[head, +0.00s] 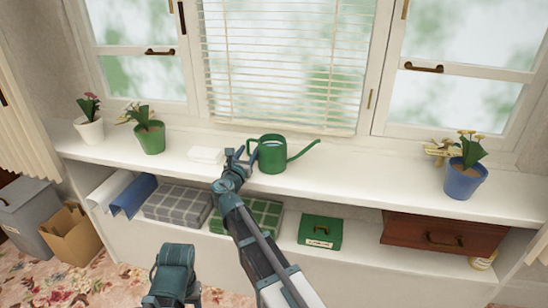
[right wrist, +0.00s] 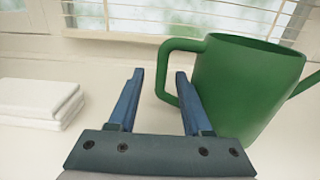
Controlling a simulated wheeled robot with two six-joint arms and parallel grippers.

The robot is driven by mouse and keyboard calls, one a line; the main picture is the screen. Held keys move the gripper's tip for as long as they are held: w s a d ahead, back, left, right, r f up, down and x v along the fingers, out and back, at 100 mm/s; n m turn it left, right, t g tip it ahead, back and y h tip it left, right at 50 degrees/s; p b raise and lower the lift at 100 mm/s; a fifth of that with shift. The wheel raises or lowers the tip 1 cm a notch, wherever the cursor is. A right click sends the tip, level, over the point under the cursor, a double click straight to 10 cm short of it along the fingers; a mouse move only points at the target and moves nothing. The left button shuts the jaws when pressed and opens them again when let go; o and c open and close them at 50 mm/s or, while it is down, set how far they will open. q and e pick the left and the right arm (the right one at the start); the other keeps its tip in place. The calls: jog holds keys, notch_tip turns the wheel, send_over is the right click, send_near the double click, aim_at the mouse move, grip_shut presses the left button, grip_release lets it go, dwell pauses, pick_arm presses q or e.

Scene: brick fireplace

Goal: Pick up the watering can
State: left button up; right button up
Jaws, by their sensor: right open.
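The green watering can (head: 271,157) stands upright on the white windowsill shelf, with its handle at the left and its spout pointing right. My right gripper (head: 240,153) is open at the can's handle side. In the right wrist view, the can (right wrist: 245,85) fills the right side, and its handle loop (right wrist: 163,75) shows between the two fingers of my right gripper (right wrist: 160,73). The right finger overlaps the opening of the loop. I cannot tell whether the fingers touch the handle.
A stack of white cloths or books (head: 206,155) lies left of the can; it also shows in the wrist view (right wrist: 38,102). A green pot (head: 150,138) and white pot (head: 91,131) stand further left, a blue pot (head: 463,180) far right. Window blinds (head: 280,60) hang behind.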

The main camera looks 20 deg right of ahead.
grip_shut()
dwell(1.3)
